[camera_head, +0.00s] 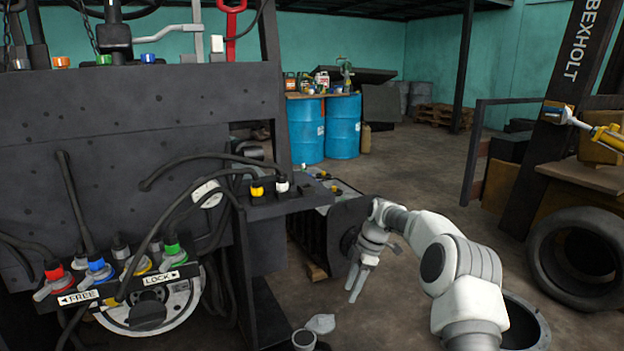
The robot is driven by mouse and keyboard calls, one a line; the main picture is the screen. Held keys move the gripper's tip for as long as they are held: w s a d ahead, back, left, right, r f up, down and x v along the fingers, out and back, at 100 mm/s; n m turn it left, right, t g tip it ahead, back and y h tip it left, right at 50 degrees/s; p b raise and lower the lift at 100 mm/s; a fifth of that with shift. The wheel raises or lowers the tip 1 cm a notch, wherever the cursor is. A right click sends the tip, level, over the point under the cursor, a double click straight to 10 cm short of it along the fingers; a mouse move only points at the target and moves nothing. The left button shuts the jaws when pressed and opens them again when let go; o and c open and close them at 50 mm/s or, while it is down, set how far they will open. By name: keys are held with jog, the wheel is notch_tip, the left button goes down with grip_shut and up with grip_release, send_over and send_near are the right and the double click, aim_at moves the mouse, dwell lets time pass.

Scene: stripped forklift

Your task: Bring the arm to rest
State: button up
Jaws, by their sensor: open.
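My white arm reaches up from the lower right and bends left, with its gripper (357,283) hanging down at the middle of the view. The two fingers point downward with a narrow gap between them. The gripper is open, and I see nothing between the fingers. It hangs to the right of the forklift's dark frame (165,110), apart from it as far as this view shows.
On the forklift, hoses and coloured fittings (118,262) sit above a FREE/LOCK plate (160,278). A small light grey item (320,323) is on the floor below the gripper. A tyre (580,258) stands at right; blue drums (342,127) stand behind. Floor between them is open.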

jog(key=s+r+m+t+h, duration=0.15)
jog(key=s+r+m, duration=0.25)
jog(key=s+r, duration=0.6)
jog(key=s+r+m+t+h, duration=0.15)
jog(key=s+r+m, duration=0.25)
jog(key=s+r, duration=0.55)
jog(key=s+d+r+m+t, duration=0.15)
jog(key=s+m, duration=0.35)
jog(key=s, duration=0.6)
jog(key=s+d+r+m+t, duration=0.1)
jog(key=s+d+m+t, duration=0.1)
jog(key=s+m, duration=0.65)
jog(key=s+r+n+p, duration=0.2)
jog(key=s+r+p, duration=0.1)
jog(key=r+p, duration=2)
jog(key=shift+s+a+p, duration=0.15)
jog(key=shift+s+p, duration=0.05)
jog(key=shift+p, duration=0.2)
jog(key=shift+a+n+g, duration=0.2)
jog(key=shift+n+g, duration=0.05)
jog(key=shift+n, duration=0.1)
